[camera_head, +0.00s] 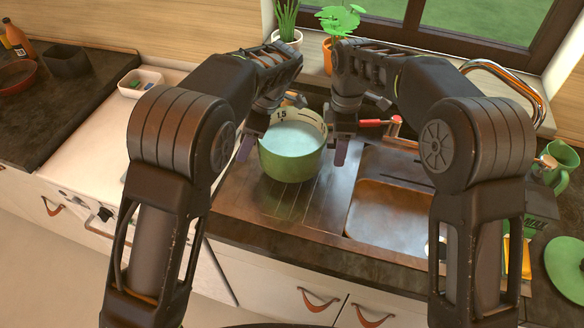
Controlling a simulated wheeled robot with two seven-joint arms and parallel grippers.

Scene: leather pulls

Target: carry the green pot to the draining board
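The green pot (292,164), with a pale inside and measuring marks such as 1.5, is upright over the draining board (262,205), the ribbed metal area left of the sink basin. Whether its base touches the board or hangs a little above it, I cannot tell. My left gripper (246,146) is at the pot's left side and my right gripper (340,150) at its right side, both pointing down close to the rim. The pot's handles are hidden behind the grippers, so I cannot tell whether the fingers are closed on them.
The sink basin (388,215) is to the right, with a red-handled tap (392,123) behind it. Potted plants (286,38) stand on the windowsill.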

